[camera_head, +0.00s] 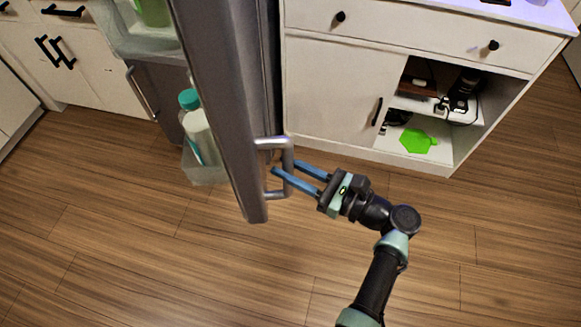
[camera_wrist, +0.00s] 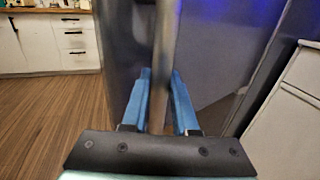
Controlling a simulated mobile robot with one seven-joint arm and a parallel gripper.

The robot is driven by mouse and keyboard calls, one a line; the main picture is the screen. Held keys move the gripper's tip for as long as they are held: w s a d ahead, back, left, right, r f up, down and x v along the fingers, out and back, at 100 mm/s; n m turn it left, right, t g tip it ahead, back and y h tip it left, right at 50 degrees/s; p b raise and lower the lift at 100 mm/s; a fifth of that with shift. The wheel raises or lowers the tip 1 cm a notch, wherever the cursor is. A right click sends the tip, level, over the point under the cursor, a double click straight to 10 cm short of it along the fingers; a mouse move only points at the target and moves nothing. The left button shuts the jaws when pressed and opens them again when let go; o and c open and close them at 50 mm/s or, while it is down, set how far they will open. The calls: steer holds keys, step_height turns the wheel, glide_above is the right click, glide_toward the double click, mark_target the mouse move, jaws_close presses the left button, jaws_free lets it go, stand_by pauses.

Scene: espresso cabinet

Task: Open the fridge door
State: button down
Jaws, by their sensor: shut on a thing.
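The grey fridge door (camera_head: 222,100) stands open and shows nearly edge-on in the head view, with its inner shelves facing left. Its metal bar handle (camera_head: 290,155) sticks out on the right side, near the door's lower front end. My gripper (camera_head: 283,167) reaches it from the right, with one blue finger on each side of the bar. In the wrist view the handle (camera_wrist: 162,60) runs upright between the two blue fingers, and my gripper (camera_wrist: 161,75) is shut on it. The exact contact is partly hidden.
A bottle with a teal cap (camera_head: 198,128) stands in a lower door bin. A white cabinet (camera_head: 330,85) with drawers and an open shelf stands to the right behind the door. White cabinets (camera_head: 100,75) stand at the left. The wood floor (camera_head: 150,260) in front is clear.

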steer(key=shift+w+r, duration=0.25)
steer(key=c, duration=1)
jaws_free()
steer(key=o, duration=0.3)
steer(key=shift+f, duration=0.2)
steer(key=shift+s+d, duration=0.1)
steer(key=v, duration=1.2)
steer(key=shift+s+d+b, duration=0.25)
steer(key=shift+d+b, duration=0.05)
steer(key=shift+b, duration=0.1)
